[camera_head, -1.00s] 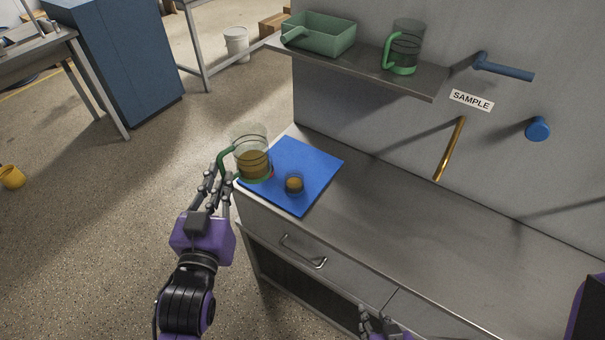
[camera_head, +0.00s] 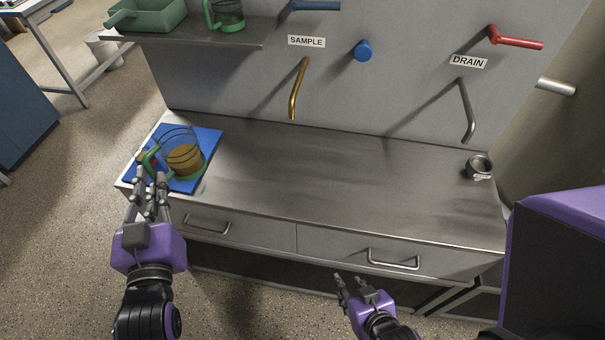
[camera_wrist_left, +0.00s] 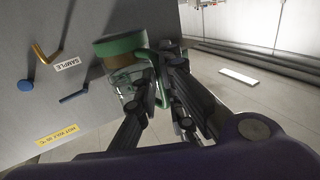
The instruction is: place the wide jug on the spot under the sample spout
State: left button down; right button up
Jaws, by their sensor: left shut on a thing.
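The wide jug (camera_head: 182,155) is clear, with a green handle and base and brown liquid inside. My left gripper (camera_head: 149,185) is shut on its green handle. The jug looks upright, over the blue mat (camera_head: 207,141); I cannot tell if it touches it. The jug's green base also shows in the left wrist view (camera_wrist_left: 120,44). The brass sample spout (camera_head: 299,90) hangs from the wall under the SAMPLE label (camera_head: 306,41), right of the jug. The counter (camera_head: 280,150) below it is bare. My right gripper (camera_head: 345,284) is open and empty before the drawers.
A shelf (camera_head: 200,35) holds a green tray (camera_head: 150,15) and another jug (camera_head: 228,15). A drain spout (camera_head: 467,110) and a metal container (camera_head: 479,166) are at the right.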

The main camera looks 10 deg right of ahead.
aim_at(289, 172)
jog(key=k+l+z, duration=0.25)
jog(key=l+z, duration=0.2)
jog(key=l, duration=0.3)
jog(key=k+l+z, duration=0.25)
jog(key=l, duration=0.15)
jog(key=i, duration=0.1)
